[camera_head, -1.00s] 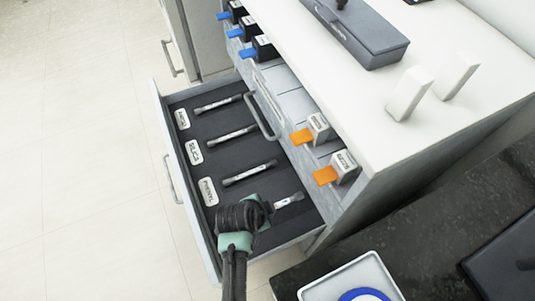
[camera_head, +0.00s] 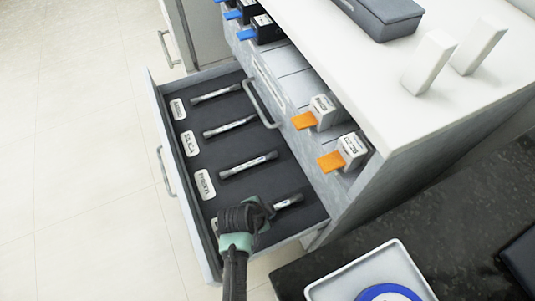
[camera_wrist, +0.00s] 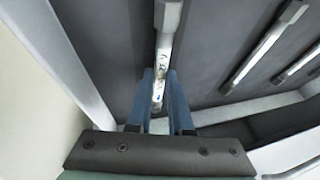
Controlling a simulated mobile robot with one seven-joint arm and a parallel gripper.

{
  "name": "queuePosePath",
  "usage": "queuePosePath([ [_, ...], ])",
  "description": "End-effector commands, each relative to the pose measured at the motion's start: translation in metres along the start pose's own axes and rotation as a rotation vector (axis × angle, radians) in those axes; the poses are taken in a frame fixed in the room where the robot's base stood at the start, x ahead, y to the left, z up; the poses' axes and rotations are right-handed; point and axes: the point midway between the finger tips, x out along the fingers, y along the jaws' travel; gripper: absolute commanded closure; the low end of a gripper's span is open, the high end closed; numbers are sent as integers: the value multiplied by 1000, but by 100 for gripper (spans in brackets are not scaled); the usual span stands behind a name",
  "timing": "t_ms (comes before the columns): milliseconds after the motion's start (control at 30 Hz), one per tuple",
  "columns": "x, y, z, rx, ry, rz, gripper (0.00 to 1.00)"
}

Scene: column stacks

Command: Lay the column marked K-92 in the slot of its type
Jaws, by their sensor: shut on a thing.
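My gripper (camera_head: 266,209) is over the front row of the open drawer (camera_head: 160,125), shut on a column (camera_head: 289,201). In the wrist view my gripper (camera_wrist: 160,88) has its two blue fingers on either side of the pale column (camera_wrist: 163,60). The column's printed mark is too small and blurred to read surely. It lies low along the drawer's dark lining, in line with the other columns; whether it rests fully in a slot I cannot tell. The SILICA label (camera_head: 189,143) and PHENYL label (camera_head: 205,184) mark other rows. The label by my gripper is mostly hidden.
Several other columns, such as one by PHENYL (camera_head: 248,165), lie in the drawer. Boxes with orange tabs (camera_head: 331,161) and blue tabs stand on the shelf beside it. A grey case (camera_head: 385,17) and white blocks (camera_head: 430,62) are on the top. A white tray (camera_head: 318,291) stands at lower right.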

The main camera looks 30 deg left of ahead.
Motion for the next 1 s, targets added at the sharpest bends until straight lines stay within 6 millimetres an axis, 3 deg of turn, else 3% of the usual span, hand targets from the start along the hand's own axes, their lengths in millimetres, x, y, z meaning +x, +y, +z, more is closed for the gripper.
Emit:
queuePosePath([
  [967,9,2,3,0,1,-2,100],
  [1000,9,2,3,0,1,-2,78],
])
